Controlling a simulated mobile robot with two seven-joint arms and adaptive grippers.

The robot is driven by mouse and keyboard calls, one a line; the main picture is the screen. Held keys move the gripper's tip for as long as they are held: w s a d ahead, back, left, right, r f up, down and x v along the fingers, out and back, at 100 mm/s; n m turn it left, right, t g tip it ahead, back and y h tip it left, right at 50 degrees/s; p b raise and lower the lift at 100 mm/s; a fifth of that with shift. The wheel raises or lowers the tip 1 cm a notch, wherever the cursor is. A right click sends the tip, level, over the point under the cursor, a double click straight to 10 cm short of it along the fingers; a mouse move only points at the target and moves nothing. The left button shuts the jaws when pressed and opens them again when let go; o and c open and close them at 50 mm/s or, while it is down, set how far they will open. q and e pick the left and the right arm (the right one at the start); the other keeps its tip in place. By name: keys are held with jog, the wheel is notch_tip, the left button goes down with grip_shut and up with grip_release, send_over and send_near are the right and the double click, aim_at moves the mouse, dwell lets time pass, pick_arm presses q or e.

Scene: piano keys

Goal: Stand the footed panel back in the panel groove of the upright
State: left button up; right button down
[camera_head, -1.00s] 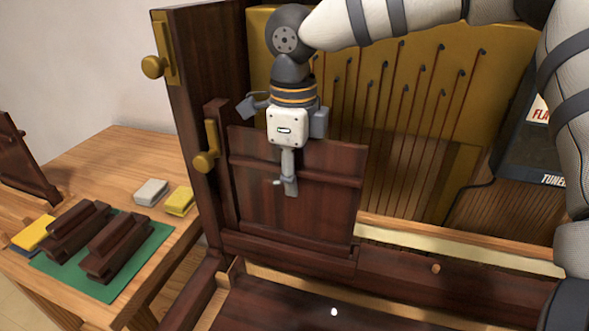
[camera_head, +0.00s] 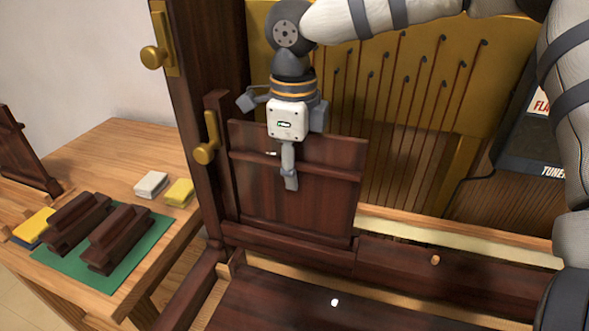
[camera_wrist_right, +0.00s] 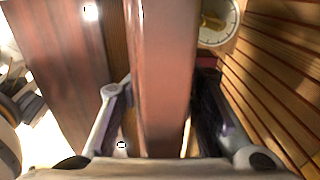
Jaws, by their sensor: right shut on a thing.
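The footed panel (camera_head: 310,205) is a dark red-brown board with cross rails, standing roughly upright at the left end of the open upright piano (camera_head: 395,265). Its left edge is close beside the dark side post (camera_head: 222,150). My right gripper (camera_head: 289,180) is shut on the panel's upper part from above. In the right wrist view the panel (camera_wrist_right: 163,75) runs between the two fingers. A dark bar (camera_head: 285,250) lies along the panel's bottom; I cannot tell whether it is the foot or the piano's rail. The groove is hidden. My left gripper is out of view.
Brass knobs (camera_head: 205,152) stick out on the left posts. Strings and a gold plate (camera_head: 440,100) lie behind the panel. A dark tuner case (camera_head: 540,150) is at the right. The side table (camera_head: 110,150) holds dark blocks on a green mat (camera_head: 75,268) and small sponge-like blocks.

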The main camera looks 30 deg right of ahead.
jog(key=c, duration=1.1)
grip_release()
notch_tip(320, 180, up, 12)
jog(key=shift+a+r, duration=0.1)
